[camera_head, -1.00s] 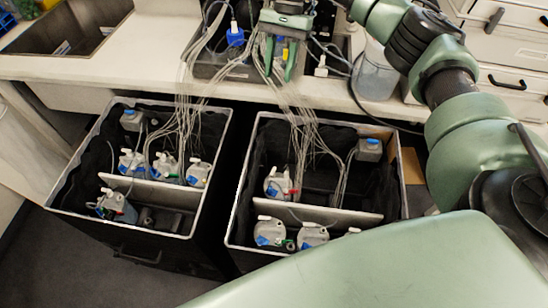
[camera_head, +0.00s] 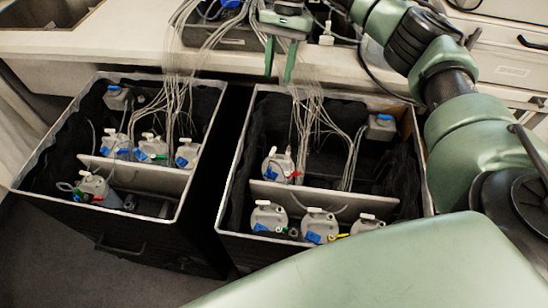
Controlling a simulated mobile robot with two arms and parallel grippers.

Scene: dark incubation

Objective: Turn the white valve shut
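Several grey bottle caps with white valves sit in two black boxes. In the right box, one cap with a white valve (camera_head: 287,154) and a red fitting stands behind the divider. In front of the divider are more white valves, at the left (camera_head: 263,202), the middle (camera_head: 312,211) and the right (camera_head: 367,216). The left box holds others, including a white valve (camera_head: 84,174) in its front part. My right gripper (camera_head: 280,72) points down above the back edge of the right box, its green fingers apart with nothing seen between them. My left gripper does not show.
The left box (camera_head: 180,209) and right box (camera_head: 222,215) stand side by side before a white counter (camera_head: 110,42). Bundles of thin tubes run from the counter into both boxes. A sink (camera_head: 45,12) is at the upper left, drawers (camera_head: 505,70) at the right.

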